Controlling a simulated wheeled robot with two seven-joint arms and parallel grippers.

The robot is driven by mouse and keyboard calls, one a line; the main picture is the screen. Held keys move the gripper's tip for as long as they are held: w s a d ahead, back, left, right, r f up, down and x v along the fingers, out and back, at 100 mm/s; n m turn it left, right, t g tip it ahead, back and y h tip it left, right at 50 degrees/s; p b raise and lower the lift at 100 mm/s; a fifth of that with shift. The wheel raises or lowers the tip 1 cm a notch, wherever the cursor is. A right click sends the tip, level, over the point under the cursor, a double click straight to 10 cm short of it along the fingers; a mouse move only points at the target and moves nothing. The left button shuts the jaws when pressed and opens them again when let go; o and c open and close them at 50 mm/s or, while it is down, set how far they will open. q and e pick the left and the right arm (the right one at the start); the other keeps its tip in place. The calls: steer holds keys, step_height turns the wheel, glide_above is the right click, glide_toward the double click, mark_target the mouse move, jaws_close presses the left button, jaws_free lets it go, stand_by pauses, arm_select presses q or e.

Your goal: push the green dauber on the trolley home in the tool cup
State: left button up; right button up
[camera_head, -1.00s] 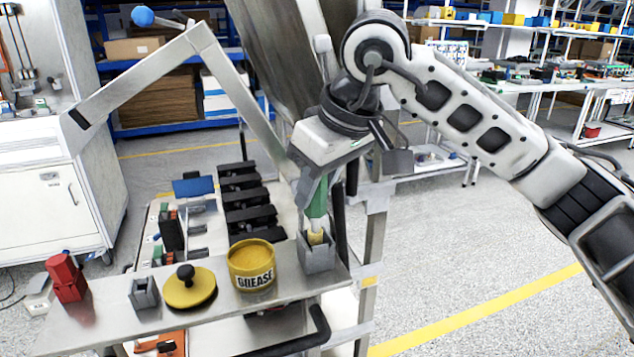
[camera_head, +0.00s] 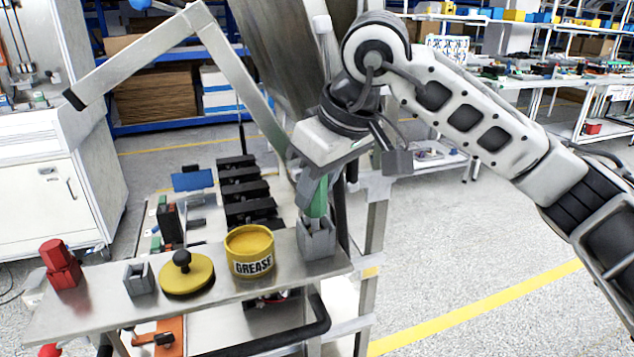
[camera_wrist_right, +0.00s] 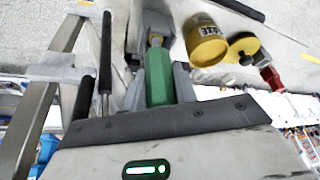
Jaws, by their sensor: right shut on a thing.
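The green dauber (camera_head: 319,198) stands upright at the right end of the trolley's steel shelf (camera_head: 105,318), with its lower end in the grey tool cup (camera_head: 317,240). My right gripper (camera_head: 312,190) is shut on its green handle from above. In the right wrist view the green handle (camera_wrist_right: 158,80) sits between the fingers, with a yellowish part beyond it at the cup (camera_wrist_right: 183,82). The yellow grease tin (camera_head: 250,252) stands just left of the cup. My left gripper is not in view.
Left of the tin are a yellow round lid with a black knob (camera_head: 186,272), a small grey holder (camera_head: 139,279) and a red block (camera_head: 61,264). A black handle (camera_head: 318,325) runs below the shelf. Black boxes (camera_head: 247,185) stand behind.

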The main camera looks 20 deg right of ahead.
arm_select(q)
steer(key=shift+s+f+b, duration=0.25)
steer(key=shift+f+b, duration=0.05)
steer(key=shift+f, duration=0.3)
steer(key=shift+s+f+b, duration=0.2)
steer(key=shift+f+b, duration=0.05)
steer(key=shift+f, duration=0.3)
arm_select(e)
steer(key=shift+f, duration=0.7)
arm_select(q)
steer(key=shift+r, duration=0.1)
arm_select(e)
steer(key=o, duration=1.1)
steer(key=shift+c, duration=0.2)
steer(key=shift+s+d+r, duration=0.1)
steer(key=shift+s+r, duration=0.05)
steer(key=shift+r, duration=0.5)
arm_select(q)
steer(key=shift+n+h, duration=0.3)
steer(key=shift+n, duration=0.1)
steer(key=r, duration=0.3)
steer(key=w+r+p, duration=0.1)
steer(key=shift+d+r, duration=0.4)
arm_select(e)
steer(key=v, duration=1.4)
steer(key=shift+r, duration=0.35)
steer(key=shift+s+d, duration=0.1)
